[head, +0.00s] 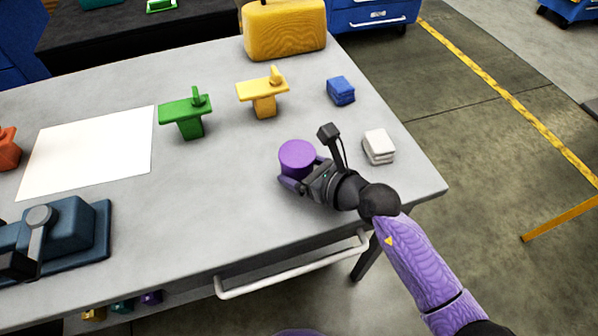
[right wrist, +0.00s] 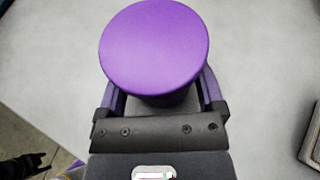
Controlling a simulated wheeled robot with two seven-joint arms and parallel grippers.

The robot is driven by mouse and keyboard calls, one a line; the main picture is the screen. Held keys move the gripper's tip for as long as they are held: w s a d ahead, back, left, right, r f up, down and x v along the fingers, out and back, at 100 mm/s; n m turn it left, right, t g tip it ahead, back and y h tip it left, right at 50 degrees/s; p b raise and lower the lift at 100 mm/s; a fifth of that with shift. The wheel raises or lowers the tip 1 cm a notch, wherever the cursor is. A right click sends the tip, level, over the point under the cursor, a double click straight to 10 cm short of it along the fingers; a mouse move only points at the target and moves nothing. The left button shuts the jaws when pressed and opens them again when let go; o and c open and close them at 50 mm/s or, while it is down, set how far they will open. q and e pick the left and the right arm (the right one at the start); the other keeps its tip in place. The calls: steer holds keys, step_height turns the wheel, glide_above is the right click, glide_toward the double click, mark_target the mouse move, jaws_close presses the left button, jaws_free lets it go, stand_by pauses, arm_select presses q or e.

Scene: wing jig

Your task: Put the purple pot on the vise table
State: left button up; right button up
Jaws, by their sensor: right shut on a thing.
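The purple pot (head: 297,158) is at the right part of the grey table (head: 235,215) in the head view. My right gripper (head: 296,176) is shut on it, with a finger on each side. The pot's round flat top fills the upper middle of the right wrist view (right wrist: 153,50), between the fingers. I cannot tell whether the pot touches the table. A blue vise (head: 62,235) stands at the table's left front, partly cut off by the picture edge.
A green stand (head: 186,113) and a yellow stand (head: 263,95) are behind the pot. A blue block (head: 341,91) and a white block (head: 379,146) lie to the right. A white sheet (head: 88,152) lies left; a yellow case (head: 284,28) stands at the back. The table's front middle is clear.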

steer(key=shift+r, duration=0.15)
arm_select(q)
steer(key=shift+a, duration=0.15)
arm_select(e)
steer(key=o, duration=1.1)
steer(key=shift+f, duration=0.2)
steer(key=shift+r, duration=0.2)
steer(key=p+v, duration=0.4)
steer(key=v, duration=0.7)
steer(key=shift+s+d, duration=0.25)
steer(key=shift+s+d+r, duration=0.1)
steer(key=shift+s, duration=0.05)
arm_select(q)
steer(key=shift+t, duration=0.4)
steer(key=d+r, duration=0.1)
steer(key=w+r, duration=0.1)
steer(key=w+d+r, duration=0.1)
steer(key=shift+w+d+r, duration=0.25)
steer(key=shift+d, duration=0.05)
